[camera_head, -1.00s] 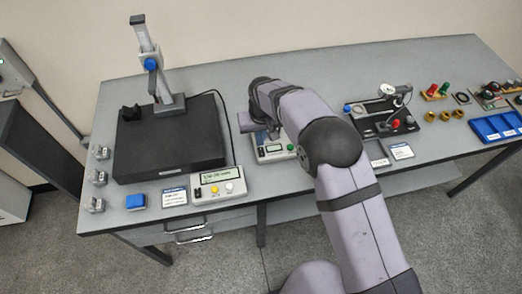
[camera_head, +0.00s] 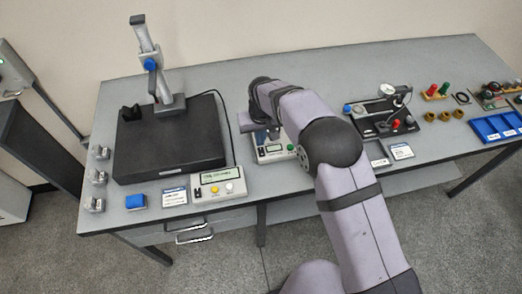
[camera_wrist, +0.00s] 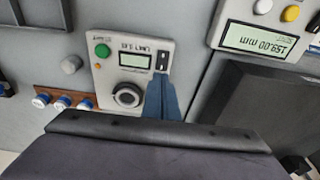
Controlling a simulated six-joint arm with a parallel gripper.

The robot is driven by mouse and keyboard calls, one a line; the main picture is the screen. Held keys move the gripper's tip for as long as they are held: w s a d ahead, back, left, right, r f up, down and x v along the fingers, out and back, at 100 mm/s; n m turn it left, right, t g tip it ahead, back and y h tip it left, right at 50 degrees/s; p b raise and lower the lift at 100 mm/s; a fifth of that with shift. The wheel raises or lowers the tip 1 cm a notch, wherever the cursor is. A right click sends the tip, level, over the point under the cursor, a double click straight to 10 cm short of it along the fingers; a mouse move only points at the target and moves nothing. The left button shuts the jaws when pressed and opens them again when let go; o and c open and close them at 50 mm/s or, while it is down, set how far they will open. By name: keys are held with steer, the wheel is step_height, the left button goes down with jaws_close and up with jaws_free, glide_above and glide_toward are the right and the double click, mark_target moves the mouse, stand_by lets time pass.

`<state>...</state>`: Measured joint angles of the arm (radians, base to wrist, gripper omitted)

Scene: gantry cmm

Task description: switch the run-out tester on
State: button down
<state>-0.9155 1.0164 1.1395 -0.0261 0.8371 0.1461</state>
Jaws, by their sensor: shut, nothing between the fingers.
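A pale control box (camera_wrist: 135,75) lies under my gripper in the wrist view, with a green button (camera_wrist: 102,50), a small display (camera_wrist: 135,61), a round dark knob (camera_wrist: 128,96) and a black rocker switch (camera_wrist: 162,58). No digits are readable on the display. My gripper (camera_wrist: 161,82) is shut and empty, its blue fingertips just beside the switch; contact cannot be told. In the head view the box (camera_head: 262,157) is partly hidden by my arm. A fixture with a dial gauge (camera_head: 398,92) stands to its right. I cannot tell which label names the run-out tester.
A gauge readout box (camera_head: 219,187) with a lit display stands left of the control box. A blue tray (camera_head: 495,127) is at the far right. The back of the table is clear.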

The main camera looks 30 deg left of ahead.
mark_target(260, 148)
steer(key=shift+f+b, duration=0.45)
steer(key=shift+f, duration=0.2)
stand_by(0.4)
steer(key=shift+r, duration=0.1)
step_height(260, 148, up, 7)
steer(key=p, duration=0.4)
stand_by(0.5)
stand_by(0.5)
